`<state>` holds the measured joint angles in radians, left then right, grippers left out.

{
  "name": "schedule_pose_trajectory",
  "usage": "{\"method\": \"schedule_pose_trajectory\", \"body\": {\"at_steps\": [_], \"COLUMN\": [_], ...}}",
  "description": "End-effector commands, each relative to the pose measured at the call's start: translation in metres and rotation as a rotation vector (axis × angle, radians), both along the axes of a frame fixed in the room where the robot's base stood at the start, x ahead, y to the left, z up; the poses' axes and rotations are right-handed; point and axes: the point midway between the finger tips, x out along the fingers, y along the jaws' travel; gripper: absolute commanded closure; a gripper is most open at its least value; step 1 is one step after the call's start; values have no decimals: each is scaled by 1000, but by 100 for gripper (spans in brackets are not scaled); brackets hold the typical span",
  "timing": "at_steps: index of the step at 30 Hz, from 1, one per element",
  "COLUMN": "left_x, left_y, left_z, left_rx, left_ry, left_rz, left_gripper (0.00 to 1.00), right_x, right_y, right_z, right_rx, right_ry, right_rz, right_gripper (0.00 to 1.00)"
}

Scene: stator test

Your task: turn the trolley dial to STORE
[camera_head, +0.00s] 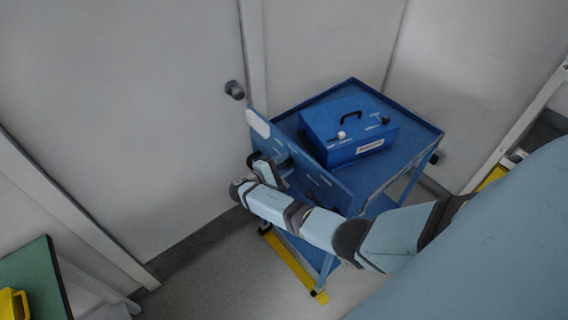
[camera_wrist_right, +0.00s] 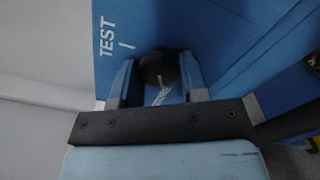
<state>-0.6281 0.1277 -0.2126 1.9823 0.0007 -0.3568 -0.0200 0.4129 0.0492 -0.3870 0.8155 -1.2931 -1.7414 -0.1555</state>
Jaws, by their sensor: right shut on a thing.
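The blue trolley (camera_head: 433,137) stands by the wall, with an upright blue panel (camera_head: 318,180) on its near left side. In the right wrist view the dial (camera_wrist_right: 157,66) is a dark round knob on this panel (camera_wrist_right: 215,30), with a pale pointer line toward the bottom of the picture. The word TEST and a tick are printed to its upper left. Another white label below the knob is partly hidden and I cannot read it fully. My right gripper (camera_wrist_right: 158,82) is shut on the dial, one finger on each side. It reaches the panel in the head view (camera_head: 283,164). My left gripper is not in view.
A blue box (camera_head: 345,130) with a black handle sits on the trolley top. A door with a dark knob (camera_head: 234,89) is behind and left. A yellow floor strip (camera_head: 292,268) runs by the trolley. A green-topped surface (camera_head: 38,280) is at lower left. Floor between is clear.

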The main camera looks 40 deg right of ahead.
Motion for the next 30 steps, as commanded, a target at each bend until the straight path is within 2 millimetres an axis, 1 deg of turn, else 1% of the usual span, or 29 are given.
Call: {"method": "schedule_pose_trajectory", "body": {"at_steps": [7, 8, 9, 11, 19, 22, 26, 30], "left_x": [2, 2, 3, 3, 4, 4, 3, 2], "left_y": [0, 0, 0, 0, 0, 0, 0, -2], "left_z": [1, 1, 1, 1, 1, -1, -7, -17], "left_rx": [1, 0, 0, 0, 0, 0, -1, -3], "left_ry": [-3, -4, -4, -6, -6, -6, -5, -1], "left_rz": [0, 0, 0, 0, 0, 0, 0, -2], "left_gripper": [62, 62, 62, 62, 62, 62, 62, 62], "right_x": [-1, -1, -1, -1, 0, 0, -2, -4], "right_y": [1, 1, 1, 1, 1, 6, 25, 57], "right_z": [-1, -1, -1, -1, 0, -1, -3, -4], "right_rx": [1, 1, 1, 1, 0, 1, 2, 3], "right_ry": [2, 2, 2, 2, 0, 0, -1, -1], "right_rz": [0, 0, 0, 0, 0, 2, 2, 3], "right_gripper": [84, 58, 48, 36, 36, 36, 36, 36]}}
